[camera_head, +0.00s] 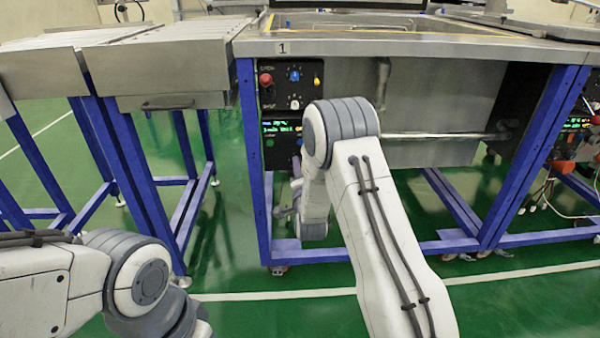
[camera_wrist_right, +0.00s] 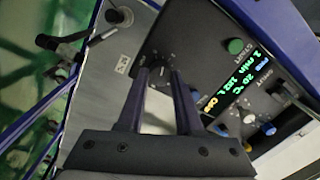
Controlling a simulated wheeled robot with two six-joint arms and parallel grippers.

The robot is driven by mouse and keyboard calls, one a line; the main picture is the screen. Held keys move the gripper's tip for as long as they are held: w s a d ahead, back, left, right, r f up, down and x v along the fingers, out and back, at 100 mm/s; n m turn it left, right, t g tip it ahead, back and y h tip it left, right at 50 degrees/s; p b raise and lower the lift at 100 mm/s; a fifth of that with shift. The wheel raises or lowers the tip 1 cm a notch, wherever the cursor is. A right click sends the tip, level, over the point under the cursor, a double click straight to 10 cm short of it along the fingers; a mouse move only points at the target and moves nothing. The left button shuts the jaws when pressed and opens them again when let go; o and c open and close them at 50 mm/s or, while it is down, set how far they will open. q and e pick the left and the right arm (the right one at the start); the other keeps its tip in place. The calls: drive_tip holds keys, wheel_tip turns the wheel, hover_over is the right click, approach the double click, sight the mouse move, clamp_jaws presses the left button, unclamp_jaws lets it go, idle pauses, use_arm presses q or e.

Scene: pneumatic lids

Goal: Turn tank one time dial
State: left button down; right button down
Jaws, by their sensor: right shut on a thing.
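Tank one (camera_head: 440,48), marked "1", has a black control panel (camera_head: 290,80) on its front left. The green-lit display (camera_wrist_right: 247,82) shows on the panel in the right wrist view. My right gripper (camera_wrist_right: 160,72) is at the black panel and shut on a small dark dial (camera_wrist_right: 158,69) with pale marks around it. The fingers hide part of the dial, so its pointer is unclear. In the head view my right arm covers the dial and most of the gripper. My left arm shows at the lower left, but its gripper is out of view.
A red button (camera_head: 266,80) and a blue knob (camera_head: 295,75) are on the upper panel. A green button (camera_wrist_right: 236,46) and a blue knob (camera_wrist_right: 269,129) are near the display. Blue frame legs (camera_head: 254,160) stand beside the panel. The green floor in front is open.

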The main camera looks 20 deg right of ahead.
drive_tip(key=m+b, duration=0.3)
drive_tip(key=m, duration=0.2)
drive_tip(key=m+b, duration=0.3)
drive_tip(key=m, duration=0.3)
drive_tip(key=shift+a+f+h, duration=0.1)
drive_tip(key=shift+f+h, duration=0.1)
drive_tip(key=shift+h, duration=0.1)
drive_tip(key=shift+m+b, duration=0.3)
drive_tip(key=shift+b, duration=0.05)
drive_tip(key=c, duration=0.6)
unclamp_jaws()
drive_tip(key=p+v, duration=0.2)
drive_tip(key=v, duration=0.8)
drive_tip(key=shift+s, duration=0.25)
drive_tip(key=shift+a, duration=0.1)
